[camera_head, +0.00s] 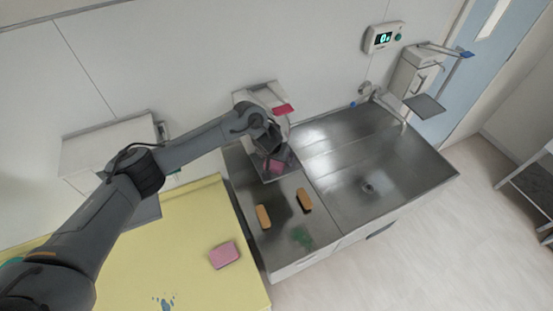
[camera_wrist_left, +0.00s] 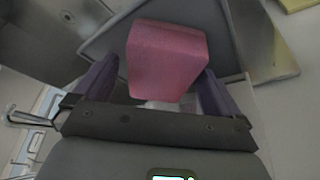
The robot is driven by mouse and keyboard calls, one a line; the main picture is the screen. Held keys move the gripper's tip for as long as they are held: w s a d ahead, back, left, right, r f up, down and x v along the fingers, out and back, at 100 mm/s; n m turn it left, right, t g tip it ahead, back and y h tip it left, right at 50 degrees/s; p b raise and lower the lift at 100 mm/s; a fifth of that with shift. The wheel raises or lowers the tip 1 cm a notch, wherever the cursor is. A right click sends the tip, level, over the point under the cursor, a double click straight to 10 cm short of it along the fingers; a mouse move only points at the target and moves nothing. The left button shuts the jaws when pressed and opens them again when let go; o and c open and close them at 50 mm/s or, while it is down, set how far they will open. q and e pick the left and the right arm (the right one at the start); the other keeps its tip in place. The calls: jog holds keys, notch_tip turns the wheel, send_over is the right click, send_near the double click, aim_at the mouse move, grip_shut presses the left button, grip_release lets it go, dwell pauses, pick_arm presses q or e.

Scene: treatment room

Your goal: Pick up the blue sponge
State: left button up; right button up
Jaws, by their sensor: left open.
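I see no blue sponge in either view. My left gripper (camera_head: 275,158) reaches over the back of the steel counter on the left of the sink. Its jaws are open. A pink block (camera_wrist_left: 167,58) lies between the two purplish fingers in the left wrist view, with a gap beside at least the left finger. It also shows partly behind the gripper in the head view (camera_head: 276,166). Whether the fingers touch it I cannot tell. Two orange-tan sponges (camera_head: 264,217) (camera_head: 304,200) and a green piece (camera_head: 302,237) lie on the steel counter. My right gripper is not in view.
A pink sponge (camera_head: 224,255) lies on the yellow mat (camera_head: 200,208) at left. The steel basin (camera_head: 400,160) with its drain is empty. A wall dispenser with a red-pink part (camera_head: 283,109) stands close behind my gripper. A tap with a blue part (camera_head: 354,104) is at the back.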

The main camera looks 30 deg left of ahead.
pick_arm(q)
jog(key=c, duration=1.1)
jog(key=shift+c, duration=0.2)
jog(key=shift+r, duration=0.4)
jog(key=s+d+p, duration=0.1)
jog(key=s+d, duration=0.1)
jog(key=s, duration=0.6)
jog(key=s+d, duration=0.1)
jog(key=s, duration=0.8)
jog(key=shift+s+d+r+p, duration=0.3)
jog(key=shift+d+r+p, duration=0.05)
jog(key=shift+r, duration=0.05)
jog(key=o, duration=0.4)
jog(key=shift+c, duration=1.2)
